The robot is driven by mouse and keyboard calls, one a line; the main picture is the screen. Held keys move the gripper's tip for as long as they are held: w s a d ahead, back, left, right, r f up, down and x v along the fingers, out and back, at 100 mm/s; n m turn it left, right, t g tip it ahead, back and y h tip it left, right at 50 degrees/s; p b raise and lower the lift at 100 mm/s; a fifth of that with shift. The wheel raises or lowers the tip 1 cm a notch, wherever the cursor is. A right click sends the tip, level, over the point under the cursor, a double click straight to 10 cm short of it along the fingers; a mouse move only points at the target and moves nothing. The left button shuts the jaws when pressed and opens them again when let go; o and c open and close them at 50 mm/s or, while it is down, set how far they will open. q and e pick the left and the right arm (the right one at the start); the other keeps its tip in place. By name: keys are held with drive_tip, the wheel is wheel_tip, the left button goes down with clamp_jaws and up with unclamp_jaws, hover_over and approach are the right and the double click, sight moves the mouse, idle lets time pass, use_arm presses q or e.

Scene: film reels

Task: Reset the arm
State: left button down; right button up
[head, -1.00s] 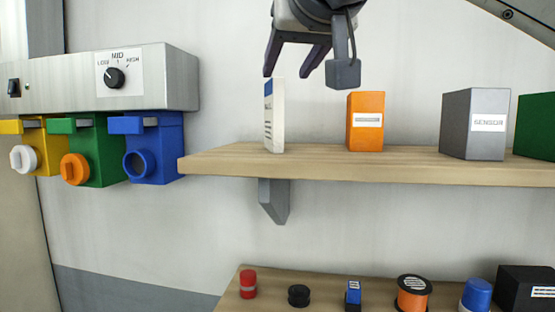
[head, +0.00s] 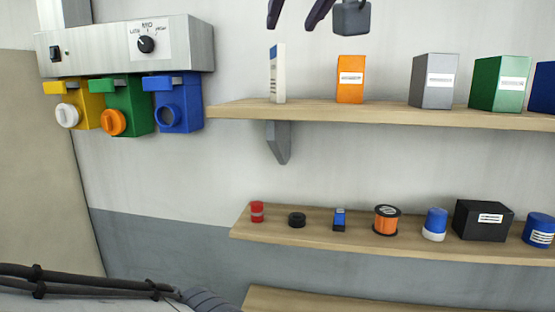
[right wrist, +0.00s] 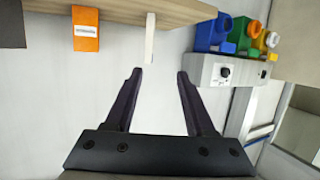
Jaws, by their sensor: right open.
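My right gripper (head: 296,15) is at the top edge of the head view, fingers pointing down, open, with nothing between the fingertips. It is above the white box (head: 278,75) on the upper shelf (head: 350,112), and a gap shows between them in the picture. In the right wrist view my right gripper (right wrist: 158,85) has its two dark fingers spread, and the white box (right wrist: 150,38) stands beyond the tips, seen upside down. My left gripper is not in view; one of my arm links with black cables (head: 80,285) shows at the bottom left.
An orange box (head: 350,80), a grey box (head: 433,80) and a green box (head: 499,84) stand along the upper shelf. A lower shelf (head: 340,238) holds several small items. A metal panel (head: 95,50) with a knob and coloured holders hangs at the left.

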drive_tip(key=s+a+f+n+g+b, duration=0.1)
drive_tip(key=a+f+n+g+b, duration=0.15)
drive_tip(key=f, duration=1.25)
drive_tip(key=s+a+f+n+g+b, duration=0.15)
drive_tip(key=f+g, duration=0.25)
drive_tip(key=f, duration=1.2)
use_arm(q)
wheel_tip(320, 180, down, 8)
drive_tip(key=b, duration=0.4)
drive_tip(key=shift+s, duration=0.2)
use_arm(e)
drive_tip(key=s+d+f+g, duration=0.2)
drive_tip(key=s+f, duration=0.3)
drive_tip(key=f, duration=0.5)
drive_tip(key=s+d+f+g+h, duration=0.1)
drive_tip(key=s+d+f+g, duration=0.1)
drive_tip(key=s+f, duration=0.4)
drive_tip(key=s+d+f+n+g, duration=0.1)
drive_tip(key=s+f+g, duration=0.3)
drive_tip(key=f, duration=1)
drive_tip(key=shift+s+d+h, duration=0.4)
drive_tip(key=shift+s+d, duration=0.35)
drive_tip(key=shift+s, duration=0.5)
